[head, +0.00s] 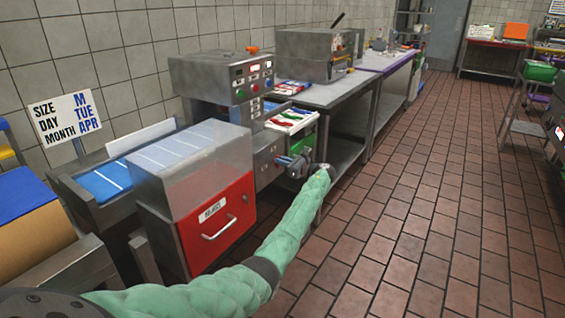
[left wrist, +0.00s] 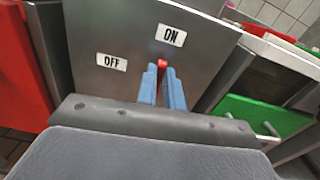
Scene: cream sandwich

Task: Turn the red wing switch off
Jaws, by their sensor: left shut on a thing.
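The red wing switch (left wrist: 162,63) shows in the left wrist view as a small red tip between the two blue fingers of my left gripper (left wrist: 163,78). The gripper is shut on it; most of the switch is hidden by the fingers. The ON label (left wrist: 171,35) is just above the red tip, and the OFF label (left wrist: 111,62) is to its left. In the head view my left gripper (head: 288,162) is at the side of the grey machine (head: 262,150); the switch is hidden there. My right gripper is not in view.
A red drawer front (head: 216,222) with a handle is left of my left arm. A control box (head: 244,77) with several buttons sits on top of the machine. A green bin (head: 303,148) is just beyond the gripper. The tiled floor (head: 430,200) to the right is clear.

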